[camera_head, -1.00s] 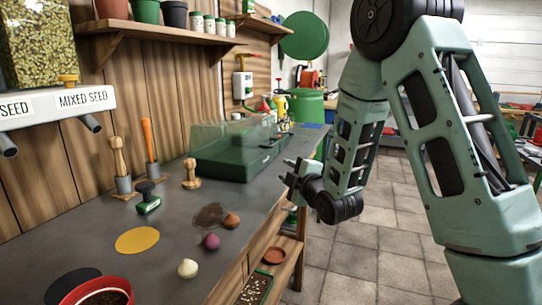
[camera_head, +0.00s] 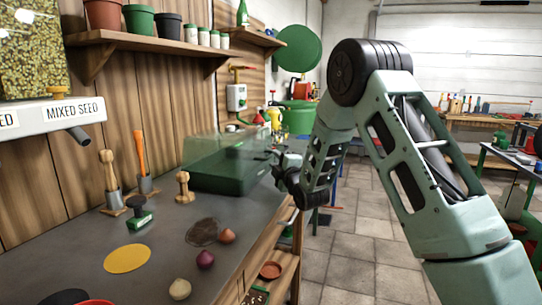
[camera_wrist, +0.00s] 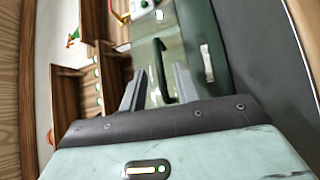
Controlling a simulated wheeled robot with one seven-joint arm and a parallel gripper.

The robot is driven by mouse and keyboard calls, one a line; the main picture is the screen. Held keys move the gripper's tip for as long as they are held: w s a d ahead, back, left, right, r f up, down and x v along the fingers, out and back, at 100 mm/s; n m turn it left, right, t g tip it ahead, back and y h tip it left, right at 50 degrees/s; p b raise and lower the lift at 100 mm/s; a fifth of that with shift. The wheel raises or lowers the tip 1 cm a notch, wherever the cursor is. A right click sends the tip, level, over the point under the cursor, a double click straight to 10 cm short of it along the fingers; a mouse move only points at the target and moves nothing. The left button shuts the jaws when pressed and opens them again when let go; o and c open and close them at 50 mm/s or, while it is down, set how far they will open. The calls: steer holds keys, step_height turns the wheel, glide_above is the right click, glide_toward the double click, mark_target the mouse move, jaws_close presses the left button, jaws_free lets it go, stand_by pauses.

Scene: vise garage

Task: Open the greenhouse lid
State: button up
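The greenhouse is a long dark green base (camera_head: 222,180) with a clear, greenish lid (camera_head: 207,150) on the bench top. The lid looks shut. My gripper (camera_head: 273,163) is at the right end of the greenhouse in the head view, near the lid's front side. In the wrist view my gripper (camera_wrist: 160,72) is open, its two fingers apart. A dark green bar handle (camera_wrist: 162,68) on the lid shows between the fingers. I cannot tell whether either finger touches it. A pale latch-like piece (camera_wrist: 207,63) sits to the right of the handle on the green side.
A shelf with pots (camera_head: 140,18) hangs above. The tiled floor right of the bench is clear.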

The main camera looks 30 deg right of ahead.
mark_target(271, 155)
steer(key=shift+w+d+r, duration=0.15)
steer(key=shift+w, duration=0.95)
steer(key=shift+w+d+r, duration=0.15)
steer(key=shift+w, duration=0.9)
